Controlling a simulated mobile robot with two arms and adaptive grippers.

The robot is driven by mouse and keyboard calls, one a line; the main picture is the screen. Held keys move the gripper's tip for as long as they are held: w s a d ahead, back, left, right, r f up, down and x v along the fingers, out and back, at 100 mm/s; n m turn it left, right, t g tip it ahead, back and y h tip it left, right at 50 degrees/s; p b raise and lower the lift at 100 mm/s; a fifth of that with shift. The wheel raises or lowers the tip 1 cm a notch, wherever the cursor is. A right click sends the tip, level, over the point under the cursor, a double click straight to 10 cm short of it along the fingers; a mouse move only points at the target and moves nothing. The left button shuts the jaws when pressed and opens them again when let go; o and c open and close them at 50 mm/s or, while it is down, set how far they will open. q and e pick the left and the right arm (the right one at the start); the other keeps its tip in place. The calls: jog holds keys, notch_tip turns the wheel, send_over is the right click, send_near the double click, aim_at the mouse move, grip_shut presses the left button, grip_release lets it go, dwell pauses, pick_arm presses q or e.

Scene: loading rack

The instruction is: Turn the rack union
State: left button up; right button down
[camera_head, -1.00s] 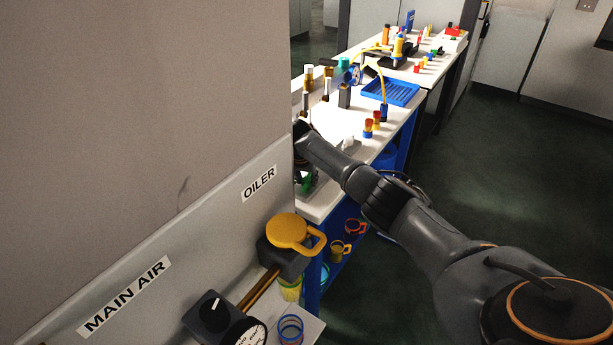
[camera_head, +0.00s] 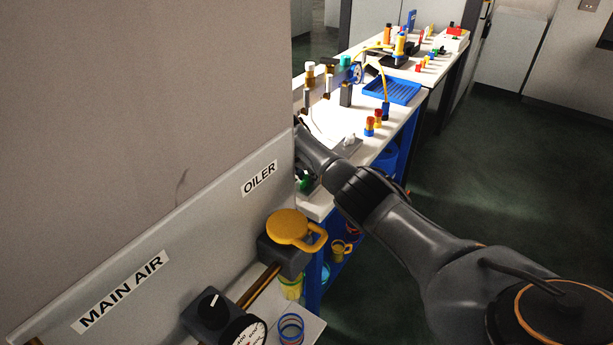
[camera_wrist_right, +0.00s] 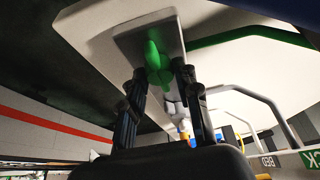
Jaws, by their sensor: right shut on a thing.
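In the right wrist view a green winged fitting (camera_wrist_right: 153,55), which seems to be the rack union, sits on a grey plate (camera_wrist_right: 125,42). My right gripper (camera_wrist_right: 161,76) has a dark finger on either side of it and is shut on it. In the head view my right arm reaches to the bench behind the grey panel's edge, and the gripper's fingers are hidden there. A bit of green (camera_head: 306,182) shows just below my wrist. My left gripper is in neither view.
The grey panel (camera_head: 215,205) labelled MAIN AIR and OILER fills the left. A yellow-handled valve (camera_head: 287,226) and a gauge (camera_head: 247,333) stand in front of it. The white bench holds several small bottles and a blue tray (camera_head: 391,91). Floor at the right is clear.

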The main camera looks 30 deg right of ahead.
aim_at(307, 178)
jog(key=c, duration=1)
grip_release()
notch_tip(307, 178, up, 10)
jog(key=shift+f, duration=0.1)
